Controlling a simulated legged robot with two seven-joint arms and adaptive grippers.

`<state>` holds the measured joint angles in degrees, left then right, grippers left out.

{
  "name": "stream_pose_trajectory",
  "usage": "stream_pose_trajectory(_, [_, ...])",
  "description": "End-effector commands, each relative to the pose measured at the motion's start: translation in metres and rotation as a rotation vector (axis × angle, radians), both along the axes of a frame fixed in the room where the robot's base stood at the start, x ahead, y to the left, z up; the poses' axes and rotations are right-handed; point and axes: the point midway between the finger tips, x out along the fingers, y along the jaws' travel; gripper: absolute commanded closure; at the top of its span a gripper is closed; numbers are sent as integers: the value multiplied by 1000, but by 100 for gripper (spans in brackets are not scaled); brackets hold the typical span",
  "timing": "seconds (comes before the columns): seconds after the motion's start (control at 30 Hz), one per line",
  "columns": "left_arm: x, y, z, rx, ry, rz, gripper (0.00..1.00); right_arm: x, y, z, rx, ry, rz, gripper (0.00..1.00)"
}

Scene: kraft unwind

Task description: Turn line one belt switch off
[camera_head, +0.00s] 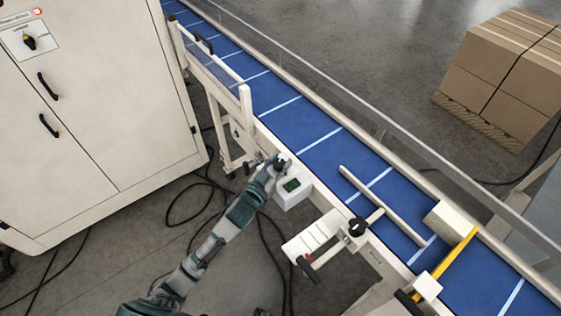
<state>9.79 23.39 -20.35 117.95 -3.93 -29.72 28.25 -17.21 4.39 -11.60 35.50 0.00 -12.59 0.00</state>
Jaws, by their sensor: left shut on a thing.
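A small white switch box (293,198) with a green patch on its front is mounted on the near side of the conveyor. My left arm reaches up from the bottom left, and my left gripper (281,162) is at the top left of this box. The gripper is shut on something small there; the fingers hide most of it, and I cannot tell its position. The blue conveyor belt (318,146) with white cross stripes runs from upper left to lower right. My right gripper is not in view.
A guide rail (385,205), a black knob (357,227) and a yellow bar (447,262) sit along the belt. Cables (205,190) lie on the floor. Strapped cartons (505,75) stand beyond.

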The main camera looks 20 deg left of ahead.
Motion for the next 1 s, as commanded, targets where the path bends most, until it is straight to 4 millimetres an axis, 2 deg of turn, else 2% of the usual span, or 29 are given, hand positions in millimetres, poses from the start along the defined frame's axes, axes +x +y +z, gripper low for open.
stream_pose_trajectory(0.3, [0,2,-1,9,11,-230,92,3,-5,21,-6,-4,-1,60])
stream_pose_trajectory(1.0, [3,1,2,3,4,-804,92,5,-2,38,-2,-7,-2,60])
